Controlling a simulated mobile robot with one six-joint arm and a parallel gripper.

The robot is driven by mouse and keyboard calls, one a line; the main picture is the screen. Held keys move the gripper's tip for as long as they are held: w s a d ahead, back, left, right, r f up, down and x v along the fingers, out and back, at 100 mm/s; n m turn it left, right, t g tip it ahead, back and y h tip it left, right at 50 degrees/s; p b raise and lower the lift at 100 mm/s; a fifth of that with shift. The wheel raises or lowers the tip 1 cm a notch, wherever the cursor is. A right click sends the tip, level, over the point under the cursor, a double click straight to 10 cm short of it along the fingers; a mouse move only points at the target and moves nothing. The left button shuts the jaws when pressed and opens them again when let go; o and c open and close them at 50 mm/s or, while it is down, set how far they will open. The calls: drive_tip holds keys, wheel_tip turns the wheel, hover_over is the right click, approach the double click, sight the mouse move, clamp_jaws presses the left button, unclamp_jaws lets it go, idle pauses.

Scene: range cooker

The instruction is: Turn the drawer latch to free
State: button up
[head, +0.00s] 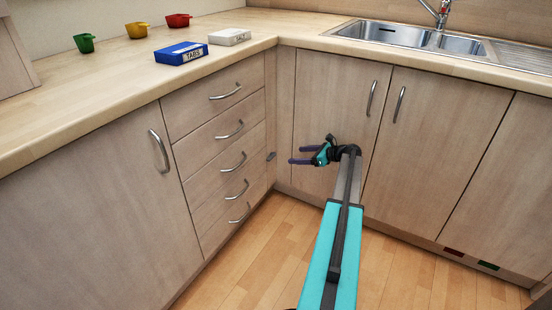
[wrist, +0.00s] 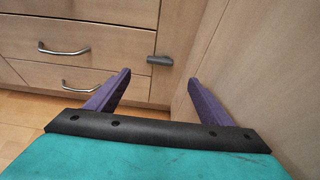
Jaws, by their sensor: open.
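The drawer latch (head: 271,156) is a small dark grey piece on the edge strip at the right of the drawer stack (head: 222,150), near the inner corner. In the wrist view the latch (wrist: 160,61) lies roughly horizontal, ahead of my gripper and between its two fingers in the picture. My gripper (head: 297,155) has purple fingers, points left toward the drawer stack and is open and empty. In the wrist view my gripper (wrist: 160,85) is apart from the latch. All the drawers look shut.
The sink-side cupboard door (head: 325,100) stands close beside my gripper; its panel (wrist: 230,70) is near the right finger. Drawer handles (wrist: 63,50) stick out at the left. The worktop (head: 110,80) carries three cups and two boxes. The floor (head: 265,240) is clear.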

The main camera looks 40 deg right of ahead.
sight(272, 157)
drive_tip(key=b+x, duration=0.4)
drive_tip(key=x, duration=0.8)
drive_tip(key=shift+f, duration=0.2)
drive_tip(key=shift+b+x, duration=0.45)
drive_tip(key=shift+x, duration=0.35)
drive_tip(key=shift+r, duration=0.1)
drive_tip(key=shift+c, duration=0.4)
drive_tip(key=c, duration=1)
drive_tip(key=shift+a, duration=0.35)
drive_tip(key=shift+d, duration=0.1)
